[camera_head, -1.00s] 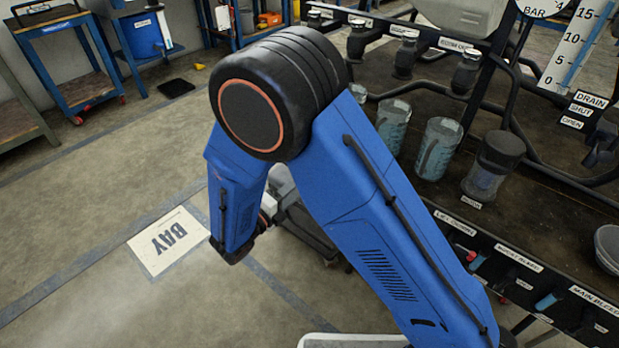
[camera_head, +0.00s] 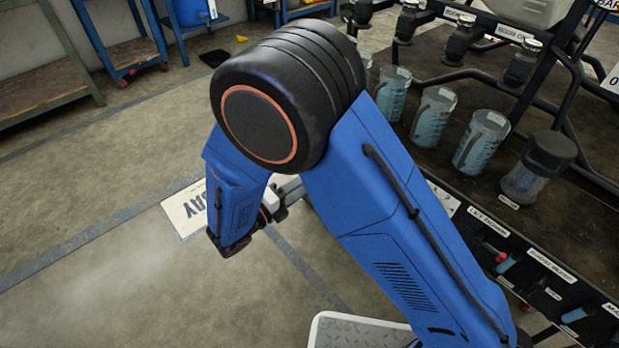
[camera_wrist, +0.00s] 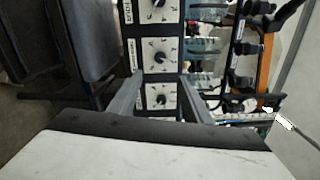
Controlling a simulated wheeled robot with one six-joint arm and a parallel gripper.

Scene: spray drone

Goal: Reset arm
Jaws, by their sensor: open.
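My blue arm (camera_head: 400,225) is folded in the head view, its black elbow joint (camera_head: 290,95) high and its forearm hanging to the left. My gripper is mostly hidden behind the arm there. In the wrist view my gripper (camera_wrist: 158,82) has its two grey fingers spread apart with nothing between them. Beyond the fingers is a column of white dial panels (camera_wrist: 160,55) with black knobs; I cannot tell the distance.
A dark rack on the right carries clear measuring jugs (camera_head: 481,140), a black-lidded container (camera_head: 538,165) and labelled valves (camera_head: 505,265). A workbench (camera_head: 40,85) and a blue cart (camera_head: 125,45) stand at upper left. Open floor (camera_head: 90,230) with a BAY sign (camera_head: 187,210) lies left.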

